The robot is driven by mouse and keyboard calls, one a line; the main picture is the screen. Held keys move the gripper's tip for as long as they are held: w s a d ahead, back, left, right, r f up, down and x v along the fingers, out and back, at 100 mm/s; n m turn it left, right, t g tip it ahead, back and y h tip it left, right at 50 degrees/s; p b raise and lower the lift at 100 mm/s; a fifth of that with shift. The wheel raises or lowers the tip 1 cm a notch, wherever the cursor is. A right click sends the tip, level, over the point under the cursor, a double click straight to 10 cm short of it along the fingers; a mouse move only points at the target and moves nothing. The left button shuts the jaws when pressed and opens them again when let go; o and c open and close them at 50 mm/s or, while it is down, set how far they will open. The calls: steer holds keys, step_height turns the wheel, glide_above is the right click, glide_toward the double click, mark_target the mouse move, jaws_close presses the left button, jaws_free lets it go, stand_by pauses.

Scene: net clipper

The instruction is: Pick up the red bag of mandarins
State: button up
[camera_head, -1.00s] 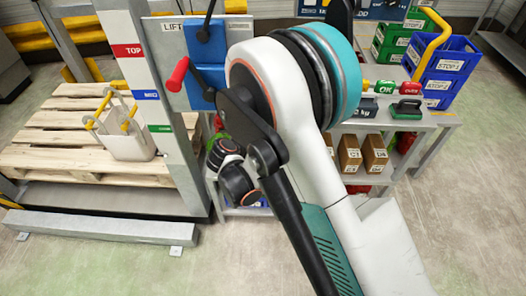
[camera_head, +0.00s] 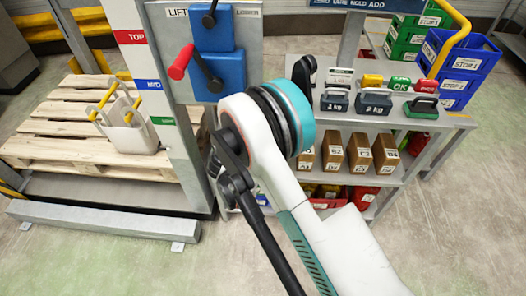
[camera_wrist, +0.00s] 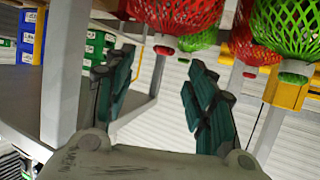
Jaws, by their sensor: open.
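A red net bag (camera_wrist: 175,14) hangs at the top of the wrist view, with a red knob at its lower end. A second red net (camera_wrist: 247,45) hangs to its right. I cannot tell which is the mandarin bag, as the contents are unclear. My gripper (camera_wrist: 160,68) is open and empty, its two dark green fingers spread below the first red net. The fingers look apart from the nets. In the head view my arm hides the gripper, and I cannot make out the hanging nets.
Green nets (camera_wrist: 285,30) hang close beside the red ones. A grey post (camera_wrist: 66,70) stands left of my gripper. In the head view, a grey shelf (camera_head: 440,122) holds weights (camera_head: 373,103) and brown boxes (camera_head: 358,152). A lift column (camera_head: 150,80) stands left, beside a pallet (camera_head: 60,135).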

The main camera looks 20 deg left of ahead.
steer(key=shift+b+x, duration=1.35)
steer(key=shift+x, duration=1.4)
steer(key=shift+a, duration=0.15)
jaws_close()
